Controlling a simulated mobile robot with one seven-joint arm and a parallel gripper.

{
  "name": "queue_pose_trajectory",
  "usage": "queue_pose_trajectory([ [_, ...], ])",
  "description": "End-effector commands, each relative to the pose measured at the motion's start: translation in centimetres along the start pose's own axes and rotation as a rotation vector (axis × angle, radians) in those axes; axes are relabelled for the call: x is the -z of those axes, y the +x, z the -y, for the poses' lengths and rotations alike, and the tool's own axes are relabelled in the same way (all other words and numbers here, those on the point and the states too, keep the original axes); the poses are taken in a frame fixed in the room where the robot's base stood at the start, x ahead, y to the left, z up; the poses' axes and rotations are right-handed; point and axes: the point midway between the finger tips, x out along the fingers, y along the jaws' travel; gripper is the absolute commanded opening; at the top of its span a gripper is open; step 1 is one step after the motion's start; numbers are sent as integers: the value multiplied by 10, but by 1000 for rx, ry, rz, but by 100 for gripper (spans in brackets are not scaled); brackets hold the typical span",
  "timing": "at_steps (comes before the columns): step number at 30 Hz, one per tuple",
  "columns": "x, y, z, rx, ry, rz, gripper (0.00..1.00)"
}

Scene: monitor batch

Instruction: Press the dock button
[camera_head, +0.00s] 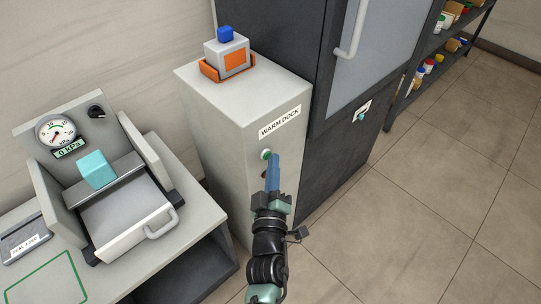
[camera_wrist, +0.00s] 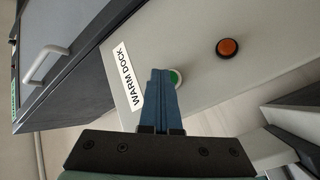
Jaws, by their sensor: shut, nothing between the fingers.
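The warm dock (camera_head: 235,130) is a pale cabinet with a "WARM DOCK" label. A green button with a pale rim (camera_head: 266,154) sits on its front below the label. In the wrist view the green button (camera_wrist: 176,77) shows just right of my fingertips, partly hidden by them. An orange button with a dark rim (camera_wrist: 228,47) sits apart from it on the same face. In the head view my fingers mostly cover that spot. My gripper (camera_head: 274,158) is shut and empty, its blue fingertips at the green button. I cannot tell whether they touch it.
On the dock's top, an orange cradle (camera_head: 208,71) holds a grey box (camera_head: 222,52) with a blue top. A bench at left bears a gauge (camera_head: 55,132), a cyan block (camera_head: 95,169) and a handled drawer (camera_head: 125,219). A dark cabinet (camera_head: 340,150) adjoins at right; floor beyond is clear.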

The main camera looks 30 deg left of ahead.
Motion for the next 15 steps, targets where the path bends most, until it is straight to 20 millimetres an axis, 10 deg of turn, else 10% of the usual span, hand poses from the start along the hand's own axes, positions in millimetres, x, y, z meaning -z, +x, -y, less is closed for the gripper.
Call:
queue_pose_trajectory([
  [15, -19, -28, -24, 0, 0, 5, 0],
])
